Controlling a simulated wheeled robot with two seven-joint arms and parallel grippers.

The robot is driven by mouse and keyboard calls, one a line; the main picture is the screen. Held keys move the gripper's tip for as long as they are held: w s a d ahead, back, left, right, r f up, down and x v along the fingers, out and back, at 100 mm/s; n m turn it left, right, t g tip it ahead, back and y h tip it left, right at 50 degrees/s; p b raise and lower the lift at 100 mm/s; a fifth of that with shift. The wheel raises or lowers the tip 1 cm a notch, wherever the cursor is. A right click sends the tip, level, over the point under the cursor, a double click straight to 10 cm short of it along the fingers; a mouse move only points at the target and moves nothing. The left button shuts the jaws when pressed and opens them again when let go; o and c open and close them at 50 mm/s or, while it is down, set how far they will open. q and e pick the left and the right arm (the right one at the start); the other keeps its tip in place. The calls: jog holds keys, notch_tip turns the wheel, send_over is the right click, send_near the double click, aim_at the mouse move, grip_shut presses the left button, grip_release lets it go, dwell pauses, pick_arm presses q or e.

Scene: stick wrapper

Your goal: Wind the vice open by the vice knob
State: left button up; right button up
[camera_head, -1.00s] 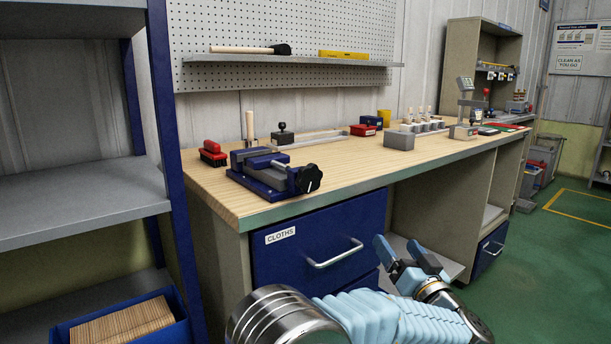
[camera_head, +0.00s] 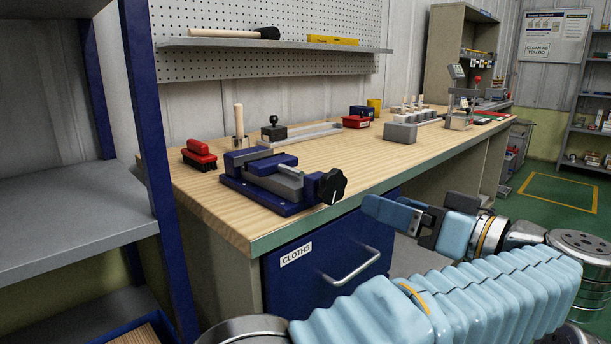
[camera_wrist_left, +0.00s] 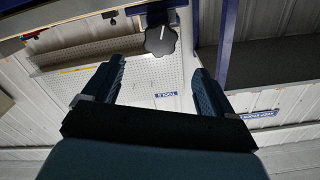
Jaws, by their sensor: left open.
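The blue and grey vice (camera_head: 262,197) sits at the near left end of the wooden bench. Its black lobed vice knob (camera_head: 332,187) with a white mark sticks out past the bench's front edge. The knob also shows at the top of the left wrist view (camera_wrist_left: 161,41), ahead of the fingers and between their lines. My left gripper (camera_head: 375,213) is open and empty, to the right of the knob and a little lower, apart from it. Both its fingers show in the left wrist view (camera_wrist_left: 157,72). My right gripper is not in view.
A red brush (camera_head: 199,156) and a black-knobbed block (camera_head: 273,130) stand behind the vice. The blue drawer (camera_head: 318,268) with a metal handle is below it. A grey shelf unit (camera_head: 75,220) stands close on the left.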

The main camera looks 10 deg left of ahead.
aim_at(336, 186)
pick_arm(q)
jog(key=x, duration=1.4)
jog(key=shift+b, duration=0.4)
jog(key=c, duration=1)
jog(key=shift+n, duration=0.4)
jog(key=n, duration=0.2)
jog(key=shift+n, duration=2.2)
